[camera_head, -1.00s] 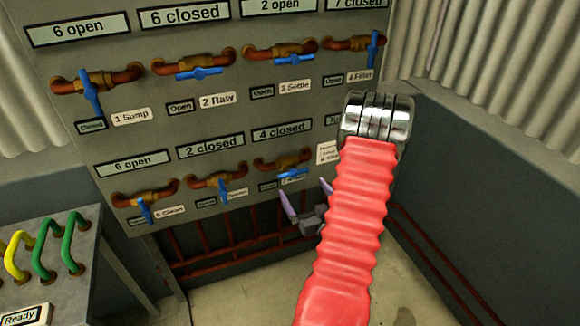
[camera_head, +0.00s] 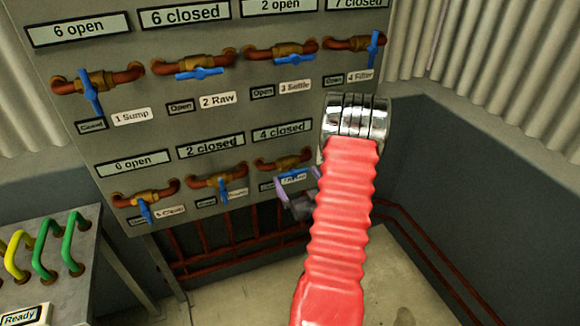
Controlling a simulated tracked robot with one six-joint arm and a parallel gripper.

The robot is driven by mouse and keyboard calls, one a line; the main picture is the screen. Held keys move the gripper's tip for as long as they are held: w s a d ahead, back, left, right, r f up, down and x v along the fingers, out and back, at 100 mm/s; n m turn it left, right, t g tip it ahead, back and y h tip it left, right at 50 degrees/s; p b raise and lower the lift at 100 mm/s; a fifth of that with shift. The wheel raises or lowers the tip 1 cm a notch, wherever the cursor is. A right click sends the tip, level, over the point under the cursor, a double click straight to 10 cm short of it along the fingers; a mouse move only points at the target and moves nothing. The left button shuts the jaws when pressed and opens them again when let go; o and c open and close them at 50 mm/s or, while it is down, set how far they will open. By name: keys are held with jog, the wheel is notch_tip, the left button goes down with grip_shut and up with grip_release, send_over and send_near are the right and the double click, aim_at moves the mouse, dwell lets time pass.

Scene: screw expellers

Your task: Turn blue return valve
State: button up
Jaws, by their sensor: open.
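The panel's lower row has three visible brass valves with blue handles. The rightmost of these valves (camera_head: 285,163) sits under a sign reading "4 closed"; its blue handle lies roughly level. Its small label starts with what looks like a 7, but the word is too blurred to read surely. My gripper (camera_head: 297,177) has two pale purple fingers, spread apart and empty. In the picture its fingers overlap this handle and label area, one on each side. I cannot tell whether they touch the handle. My red arm hides the panel to the right.
Several more blue-handled valves, such as 1 Sump (camera_head: 91,92) and 2 Raw (camera_head: 198,72), line the grey panel. Red pipes (camera_head: 225,235) run below it. A grey bench (camera_head: 75,280) with yellow and green handles stands at left. Floor at lower right is clear.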

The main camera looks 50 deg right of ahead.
aim_at(291, 168)
jog(key=x, duration=0.7)
jog(key=shift+w+d, duration=0.1)
jog(key=shift+w, duration=0.1)
jog(key=shift+c, duration=0.4)
jog(key=c, duration=0.7)
jog(key=shift+d, duration=0.15)
jog(key=shift+c, duration=0.7)
jog(key=shift+s, duration=0.1)
